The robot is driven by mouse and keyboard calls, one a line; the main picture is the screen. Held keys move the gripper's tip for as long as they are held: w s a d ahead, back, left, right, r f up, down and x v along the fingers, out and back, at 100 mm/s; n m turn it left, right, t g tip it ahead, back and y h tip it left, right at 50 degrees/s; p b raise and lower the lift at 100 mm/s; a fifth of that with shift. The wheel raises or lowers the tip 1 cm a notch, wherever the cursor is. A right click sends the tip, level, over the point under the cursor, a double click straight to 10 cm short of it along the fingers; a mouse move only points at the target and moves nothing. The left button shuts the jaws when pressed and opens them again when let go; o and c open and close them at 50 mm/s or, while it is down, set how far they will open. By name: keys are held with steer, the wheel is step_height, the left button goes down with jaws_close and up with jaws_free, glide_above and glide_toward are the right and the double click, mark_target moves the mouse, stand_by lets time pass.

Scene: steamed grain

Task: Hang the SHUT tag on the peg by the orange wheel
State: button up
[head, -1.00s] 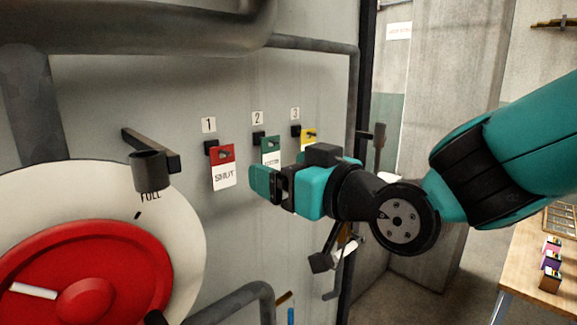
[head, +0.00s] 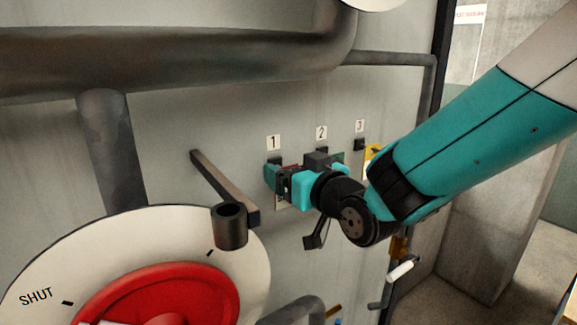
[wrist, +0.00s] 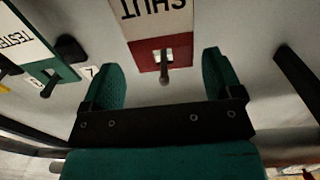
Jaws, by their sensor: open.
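The SHUT tag (head: 280,202), red at its slotted end and white below, hangs at position 1 on the grey wall. My gripper (head: 274,180) is in front of it in the head view and hides most of it. In the wrist view the tag (wrist: 158,15) appears upside down, with a peg (wrist: 164,74) through its slot. My open gripper (wrist: 161,66) has one finger on each side of the tag's red end, with gaps showing; contact cannot be seen. A red wheel (head: 165,300) is at lower left; no orange wheel shows.
A dark bracket with a cup-like end (head: 230,226) sticks out left of my gripper. A green tag (wrist: 40,55) hangs beside the SHUT tag, and a yellow one (head: 372,152) is further right. A thick pipe (head: 180,55) crosses above.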

steer(key=shift+w+a, duration=0.25)
steer(key=shift+a, duration=0.1)
steer(key=shift+a, duration=0.1)
steer(key=c, duration=0.9)
steer(key=o, duration=0.9)
steer(key=c, duration=1)
steer(key=shift+r, duration=0.2)
steer(key=shift+s+b, duration=0.15)
steer(key=shift+b, duration=0.15)
